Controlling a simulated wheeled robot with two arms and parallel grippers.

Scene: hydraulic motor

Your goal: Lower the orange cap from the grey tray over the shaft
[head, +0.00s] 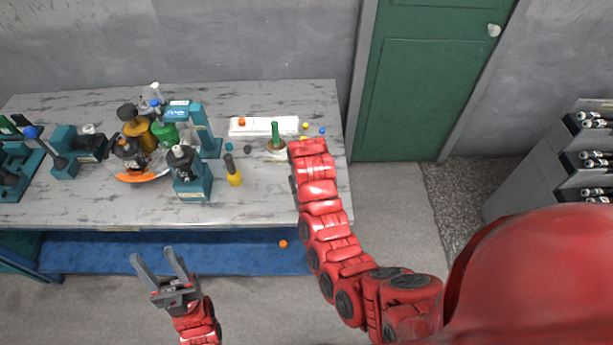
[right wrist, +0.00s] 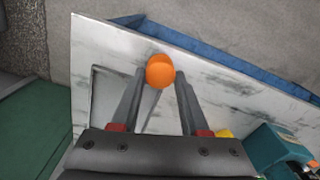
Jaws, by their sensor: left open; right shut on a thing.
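In the right wrist view, my right gripper (right wrist: 161,84) is shut on an orange cap (right wrist: 160,70) at its fingertips. The tips are partly hidden by the cap. A shallow pale grey tray (right wrist: 94,106) lies on the table to the left of the fingers there; it appears empty where it shows. In the head view the right gripper is hidden behind my red arm. My left gripper (head: 154,256) is open and empty, in front of the table. A teal motor unit (head: 191,182) with a dark upper part stands near the front edge. Which part is the shaft, I cannot tell.
The marble table (head: 262,202) holds several teal units and bottles on its left. Another orange piece (head: 283,244) shows below the table edge.

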